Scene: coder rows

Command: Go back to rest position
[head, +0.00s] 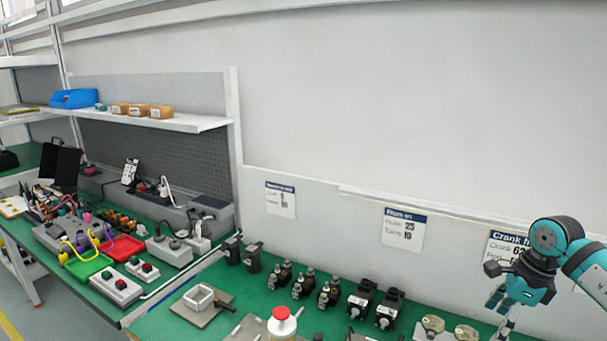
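My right arm comes in from the right edge in teal and black, and my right gripper (500,312) hangs at the lower right over the bench's right part. Its fingers are small and partly cut by the bottom edge, so I cannot tell whether it is open or shut. No held thing shows. My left gripper is not in view.
A cluttered bench with red and green trays (88,264) stands left, below a shelf (180,123).

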